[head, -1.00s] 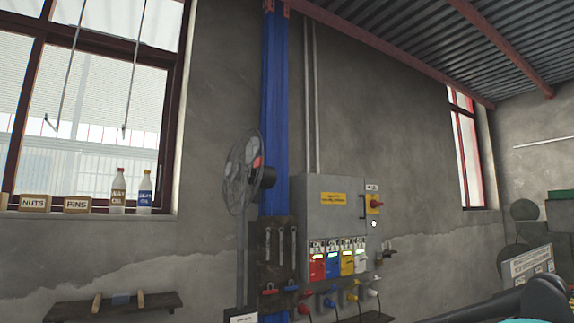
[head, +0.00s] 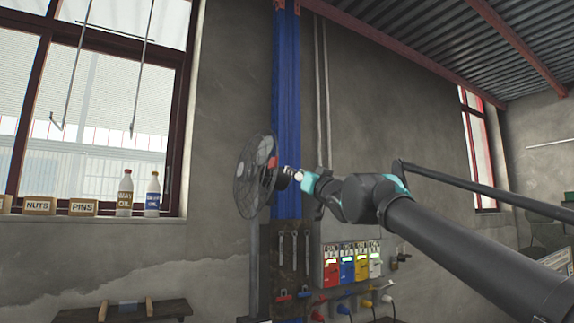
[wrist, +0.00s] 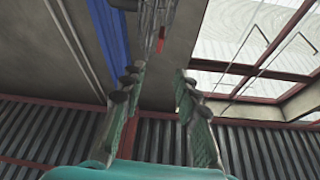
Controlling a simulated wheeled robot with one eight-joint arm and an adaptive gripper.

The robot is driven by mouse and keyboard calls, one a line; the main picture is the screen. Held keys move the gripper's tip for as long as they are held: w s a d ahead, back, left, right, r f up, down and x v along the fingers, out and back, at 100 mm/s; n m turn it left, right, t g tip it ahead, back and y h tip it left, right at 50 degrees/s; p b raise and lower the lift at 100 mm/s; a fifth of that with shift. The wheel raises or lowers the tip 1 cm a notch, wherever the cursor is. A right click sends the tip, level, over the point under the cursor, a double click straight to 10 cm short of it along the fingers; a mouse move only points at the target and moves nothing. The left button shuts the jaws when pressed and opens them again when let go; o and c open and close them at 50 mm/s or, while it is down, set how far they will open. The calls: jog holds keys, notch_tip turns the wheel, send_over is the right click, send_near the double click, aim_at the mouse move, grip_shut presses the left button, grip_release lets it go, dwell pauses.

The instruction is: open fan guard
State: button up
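The fan (head: 252,180) stands by the blue column in the head view, its round wire guard facing left and seen almost edge-on. A red part (head: 273,162) shows on the guard's right side, near the dark motor housing. My gripper (head: 290,174) is at the right of the fan, overlapping the motor housing in this view; I cannot tell whether it touches. In the wrist view my gripper (wrist: 160,80) has its fingers apart with nothing between them. The fan guard (wrist: 153,12) and the red part (wrist: 161,38) show beyond the fingertips.
The blue column (head: 287,90) rises behind the fan. A tool board (head: 292,255) with wrenches and a panel of coloured boxes (head: 347,266) are below my arm. Bottles (head: 125,194) and labelled boxes (head: 83,207) stand on the window sill. Space left of the fan is clear.

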aim_at(276, 163)
jog(key=x, duration=1.6)
jog(key=shift+w+a, duration=0.2)
jog(key=shift+w, duration=0.15)
jog(key=shift+c, duration=0.6)
grip_shut()
